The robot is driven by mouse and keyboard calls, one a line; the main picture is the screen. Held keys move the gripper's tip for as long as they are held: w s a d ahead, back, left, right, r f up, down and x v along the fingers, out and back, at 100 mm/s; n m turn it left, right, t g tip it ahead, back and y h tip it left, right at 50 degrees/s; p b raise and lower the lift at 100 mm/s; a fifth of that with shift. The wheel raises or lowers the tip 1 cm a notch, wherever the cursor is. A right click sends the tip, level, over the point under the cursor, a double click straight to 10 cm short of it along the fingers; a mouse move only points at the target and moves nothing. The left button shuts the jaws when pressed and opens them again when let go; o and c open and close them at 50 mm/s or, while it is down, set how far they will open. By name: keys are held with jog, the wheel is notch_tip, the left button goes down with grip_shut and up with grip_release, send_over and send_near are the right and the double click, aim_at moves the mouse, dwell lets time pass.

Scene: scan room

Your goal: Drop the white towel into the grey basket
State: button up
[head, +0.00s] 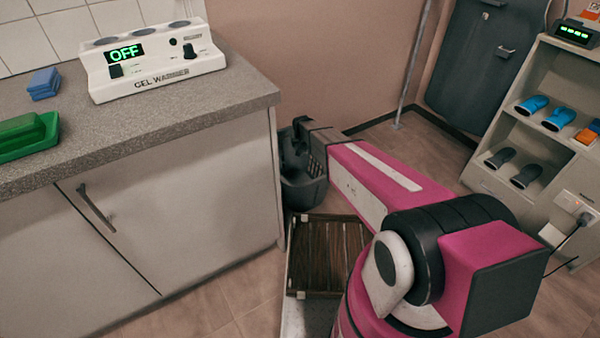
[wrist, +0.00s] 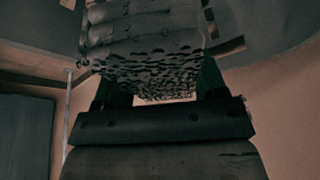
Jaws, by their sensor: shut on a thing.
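My gripper (head: 300,140) is at the far end of my pink arm, past the counter's right end and largely hidden by its own black wrist part. A dark grey, bucket-like basket (head: 304,190) shows just below it, partly covered. In the wrist view, a folded, layered thing with a ragged edge (wrist: 140,35) sits at my gripper's fingers. I take it to be the towel, but it looks dark in shade and its white colour does not show. No white towel can be made out in the head view. I cannot tell whether the towel touches the basket.
The grey counter (head: 200,105) at left bears a gel warmer (head: 155,62), blue folded cloths (head: 44,83) and a green tray (head: 25,135). A slatted wooden thing (head: 325,262) lies low beside my arm. A shelf (head: 545,130) with blue and dark items stands at right.

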jog(key=shift+f, duration=2.2)
jog(key=o, duration=1.2)
jog(key=shift+c, duration=0.2)
jog(key=shift+r, duration=0.15)
jog(key=v, duration=1)
jog(key=shift+s+r, duration=0.15)
jog(key=shift+r, duration=0.15)
